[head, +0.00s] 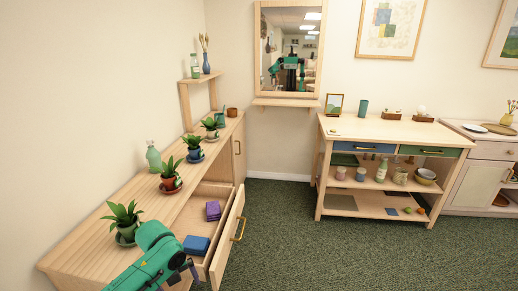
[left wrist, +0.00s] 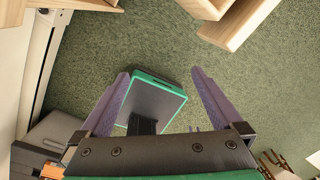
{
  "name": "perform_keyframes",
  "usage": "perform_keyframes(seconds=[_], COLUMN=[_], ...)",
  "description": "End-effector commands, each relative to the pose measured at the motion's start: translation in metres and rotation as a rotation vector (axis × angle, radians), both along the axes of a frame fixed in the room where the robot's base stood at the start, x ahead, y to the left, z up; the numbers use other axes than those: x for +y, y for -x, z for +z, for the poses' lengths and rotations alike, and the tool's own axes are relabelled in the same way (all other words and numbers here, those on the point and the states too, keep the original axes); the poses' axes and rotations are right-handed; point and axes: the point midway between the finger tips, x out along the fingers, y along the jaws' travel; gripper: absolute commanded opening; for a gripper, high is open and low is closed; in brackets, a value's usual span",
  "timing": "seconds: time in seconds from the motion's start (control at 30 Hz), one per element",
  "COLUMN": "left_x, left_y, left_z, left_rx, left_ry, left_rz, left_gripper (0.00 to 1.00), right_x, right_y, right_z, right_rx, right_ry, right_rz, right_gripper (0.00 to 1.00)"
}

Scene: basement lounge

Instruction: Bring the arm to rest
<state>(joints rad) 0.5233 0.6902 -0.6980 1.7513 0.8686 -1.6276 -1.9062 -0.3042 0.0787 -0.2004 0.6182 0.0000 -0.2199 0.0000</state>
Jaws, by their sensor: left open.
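My left arm comes in from the bottom of the head view. Its gripper (head: 184,272) is near the front of the open drawer (head: 220,258) of the long wooden cabinet (head: 178,205). In the left wrist view, the two purple fingers of the left gripper (left wrist: 160,78) are spread apart with nothing between them. Past them are the green carpet and a dark, green-edged panel that looks like part of my base. My right gripper does not show.
A purple item (head: 213,211) and a blue item (head: 196,245) lie in the drawer. Several potted plants (head: 125,220) and a green bottle (head: 154,157) stand on the cabinet. A wooden workbench (head: 390,131) stands at right. Carpet (head: 290,230) between them is clear.

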Motion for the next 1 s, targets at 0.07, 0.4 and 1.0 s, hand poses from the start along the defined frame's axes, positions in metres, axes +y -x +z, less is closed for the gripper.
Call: perform_keyframes(seconds=[0.07,0.4,1.0], left_x=[0.001,0.032,0.044], left_y=[-0.004,0.005,0.352], left_z=[-0.02,-0.146,-0.383], left_rx=[-0.007,-0.039,0.065], left_ry=[0.031,0.154,0.156], left_rz=[0.129,0.912,2.308], left_gripper=[1.0,1.0,1.0], right_x=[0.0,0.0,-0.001], right_y=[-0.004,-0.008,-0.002], right_z=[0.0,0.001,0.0], right_rx=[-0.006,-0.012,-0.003], right_ry=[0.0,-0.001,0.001], right_rz=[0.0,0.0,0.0], right_gripper=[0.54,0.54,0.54])
